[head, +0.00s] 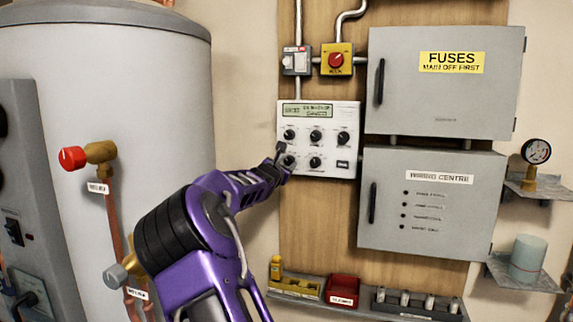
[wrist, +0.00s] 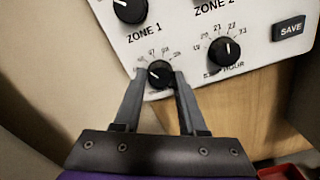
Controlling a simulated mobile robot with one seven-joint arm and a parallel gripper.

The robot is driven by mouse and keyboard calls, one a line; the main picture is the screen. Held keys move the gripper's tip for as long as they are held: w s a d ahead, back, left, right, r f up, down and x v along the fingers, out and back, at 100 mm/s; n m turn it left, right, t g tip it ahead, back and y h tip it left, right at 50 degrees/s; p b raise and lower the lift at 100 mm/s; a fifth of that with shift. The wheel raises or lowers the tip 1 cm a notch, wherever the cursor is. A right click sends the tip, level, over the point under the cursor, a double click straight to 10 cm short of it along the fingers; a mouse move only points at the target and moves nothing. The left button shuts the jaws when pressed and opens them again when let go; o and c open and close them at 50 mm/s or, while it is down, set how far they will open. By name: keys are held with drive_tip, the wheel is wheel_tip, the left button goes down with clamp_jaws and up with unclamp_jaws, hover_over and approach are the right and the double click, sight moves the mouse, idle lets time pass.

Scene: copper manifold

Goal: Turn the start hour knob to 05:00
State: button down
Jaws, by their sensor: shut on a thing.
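The start hour knob (wrist: 160,74) is a small black round knob at the lower left of the white control panel (head: 337,112). My gripper (head: 283,156) is at this knob, and in the wrist view its two fingers (wrist: 160,76) are shut on the knob's left and right sides. A white pointer mark on the knob seems to point left. Small numbers arc over its top, too blurred to read surely.
Another hour knob (wrist: 224,52) is close to the right of my fingers, with a SAVE button (wrist: 289,29) beyond. The ZONE 1 knob (wrist: 130,8) is above. A grey wiring box (head: 430,220) stands right of the panel. A white tank (head: 120,90) is at left.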

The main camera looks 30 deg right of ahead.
drive_tip(key=shift+n+p, duration=0.3)
drive_tip(key=shift+n, duration=2.3)
drive_tip(key=shift+c, duration=2.3)
unclamp_jaws()
drive_tip(key=shift+a, duration=0.15)
drive_tip(key=v, duration=1.7)
drive_tip(key=shift+s, duration=0.1)
